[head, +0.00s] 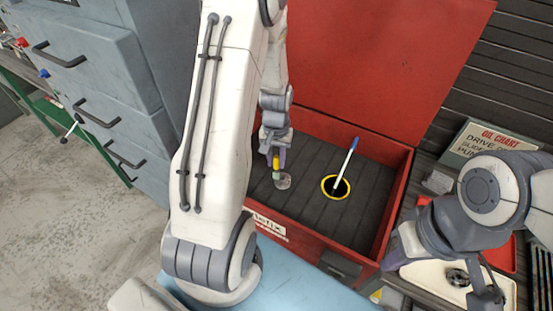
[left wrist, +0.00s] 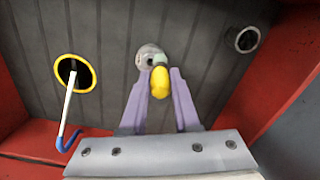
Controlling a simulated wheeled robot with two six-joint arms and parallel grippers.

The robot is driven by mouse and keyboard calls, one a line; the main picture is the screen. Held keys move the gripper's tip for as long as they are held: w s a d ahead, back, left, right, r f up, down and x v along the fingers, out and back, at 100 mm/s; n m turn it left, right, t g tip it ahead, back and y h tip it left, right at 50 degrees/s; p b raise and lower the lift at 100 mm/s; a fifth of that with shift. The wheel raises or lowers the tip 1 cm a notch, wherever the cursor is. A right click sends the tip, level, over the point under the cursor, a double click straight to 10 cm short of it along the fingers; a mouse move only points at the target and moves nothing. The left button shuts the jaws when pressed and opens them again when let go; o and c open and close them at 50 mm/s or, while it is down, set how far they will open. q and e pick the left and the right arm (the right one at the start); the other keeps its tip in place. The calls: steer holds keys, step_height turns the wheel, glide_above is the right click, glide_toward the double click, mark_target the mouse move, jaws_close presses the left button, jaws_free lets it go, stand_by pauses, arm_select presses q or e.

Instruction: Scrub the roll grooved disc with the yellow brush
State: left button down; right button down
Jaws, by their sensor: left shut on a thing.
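My left gripper (head: 272,148) is shut on the yellow brush (head: 276,163) and holds it pointing down inside the red box. The left wrist view shows the brush's yellow handle (left wrist: 160,84) between the two purple fingers, with a pale head beyond it. A round grey metal piece (head: 283,181), seemingly the grooved disc, is just under the brush; it also shows in the left wrist view (left wrist: 146,50). The brush head overlaps it in view, but I cannot tell whether they touch. My right gripper (head: 402,248) is near the box's right front corner, its jaw opening unclear.
A yellow-rimmed dark hole (head: 323,188) holds a white stick (head: 347,160) with a blue end. The left wrist view shows another grey ring (left wrist: 246,40). The red box's walls (head: 398,203) surround the dark slatted floor. A pale tray (head: 424,272) with a dark round part (head: 457,277) lies right.

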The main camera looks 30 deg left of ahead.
arm_select(q)
steer(key=shift+f+b, duration=0.4)
steer(key=shift+f, duration=0.25)
stand_by(0.8)
steer(key=shift+d, duration=0.15)
